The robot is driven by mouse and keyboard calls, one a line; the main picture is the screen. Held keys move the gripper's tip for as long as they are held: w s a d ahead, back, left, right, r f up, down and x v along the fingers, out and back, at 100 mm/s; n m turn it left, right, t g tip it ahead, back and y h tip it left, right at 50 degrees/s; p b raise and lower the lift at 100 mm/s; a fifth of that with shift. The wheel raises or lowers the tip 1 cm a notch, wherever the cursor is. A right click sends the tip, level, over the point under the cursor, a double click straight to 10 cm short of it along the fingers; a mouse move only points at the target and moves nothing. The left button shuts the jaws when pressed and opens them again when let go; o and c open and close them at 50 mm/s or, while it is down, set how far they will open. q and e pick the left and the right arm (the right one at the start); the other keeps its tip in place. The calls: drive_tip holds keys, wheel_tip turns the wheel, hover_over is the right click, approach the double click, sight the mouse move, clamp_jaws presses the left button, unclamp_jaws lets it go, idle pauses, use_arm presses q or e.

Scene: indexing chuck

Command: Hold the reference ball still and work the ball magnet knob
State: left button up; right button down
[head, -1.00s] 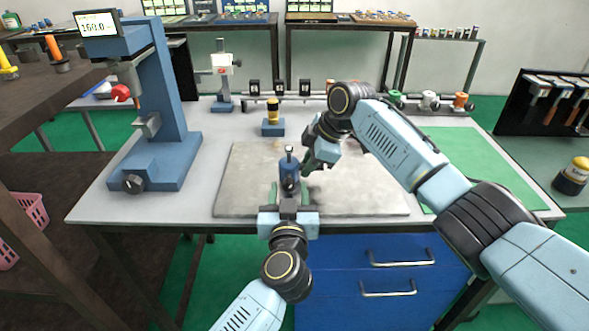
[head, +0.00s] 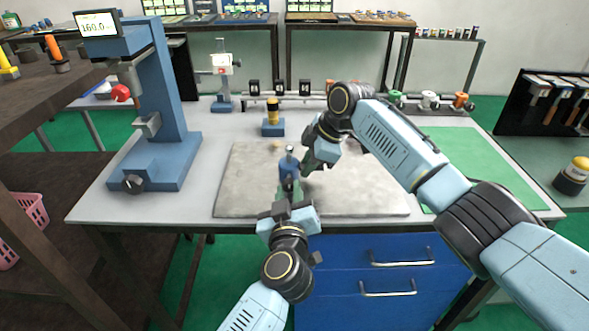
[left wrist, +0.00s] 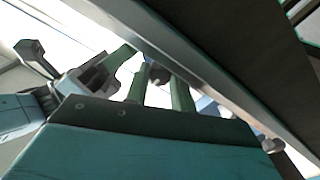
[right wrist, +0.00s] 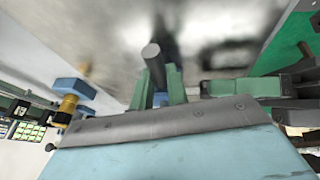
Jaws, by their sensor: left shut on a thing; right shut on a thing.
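The reference ball (head: 289,149) is a small grey ball on top of an upright blue body (head: 287,169), standing on the grey plate. My right gripper (head: 308,163) reaches it from the right and is shut on it. The right wrist view shows a dark grey rounded post (right wrist: 152,58) and some blue at its green fingers. My left gripper (head: 289,187) is at the front of the blue body, rolled to a tilt, and shut at the ball magnet knob. The knob is hidden by the fingers in the head view. The left wrist view shows a dark round part (left wrist: 158,73) between its fingers.
The grey plate (head: 235,195) is mostly bare around the grippers. A blue block with a yellow and black cylinder (head: 272,112) stands behind it. A blue column instrument with a display (head: 172,100) stands at left. A green mat (head: 490,170) lies at right.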

use_arm(q)
drive_tip(key=shift+n, duration=0.5)
drive_tip(key=o, duration=1)
drive_tip(key=shift+m, duration=0.3)
drive_tip(key=m, duration=0.4)
drive_tip(key=s, duration=1.2)
drive_tip(key=a+f+n, duration=0.4)
drive_tip(key=f, duration=0.9)
drive_tip(key=a+f+n+g+h, duration=0.1)
drive_tip(key=a+f+n, duration=0.3)
drive_tip(key=f, duration=0.9)
drive_tip(key=shift+s+a+f, duration=0.2)
drive_tip(key=shift+a+f, duration=0.15)
drive_tip(key=shift+a, duration=0.05)
